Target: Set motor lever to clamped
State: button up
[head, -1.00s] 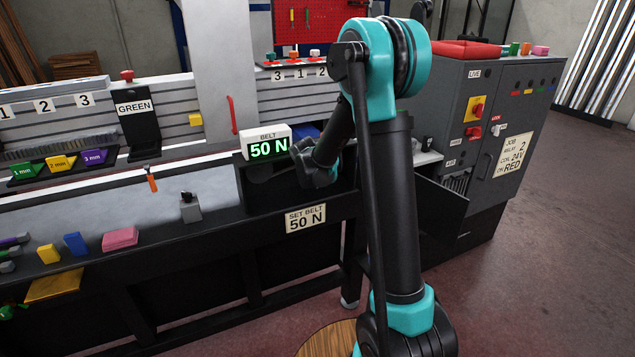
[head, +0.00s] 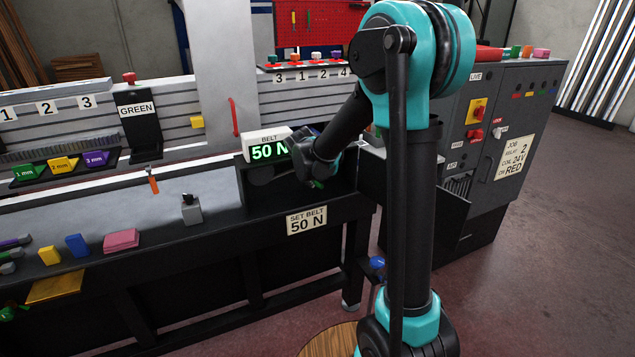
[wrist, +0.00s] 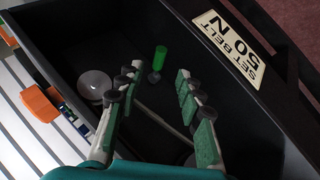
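A green-handled lever (wrist: 160,58) stands on a short dark stem inside the black bay in the wrist view. It looks like the motor lever, but no label on it or clamp marking shows. My gripper (wrist: 155,82) is open over the bay, its green-padded fingers apart and nothing between them. The lever is just beyond the fingertips, near the middle of the gap. In the head view my gripper (head: 318,168) is beside the belt display (head: 268,148), which reads 50 N. My wrist and forearm hide most of the bay there.
A round pale knob or pulley (wrist: 95,84) and an orange part (wrist: 40,103) lie left of my fingers. The bay's front wall carries a "SET BELT 50 N" plate (head: 306,221). The grey cabinet (head: 512,120) stands at the right, its dark open door panel near my arm.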

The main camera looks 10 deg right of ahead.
jog(key=shift+v, duration=2.55)
jog(key=shift+c, duration=0.2)
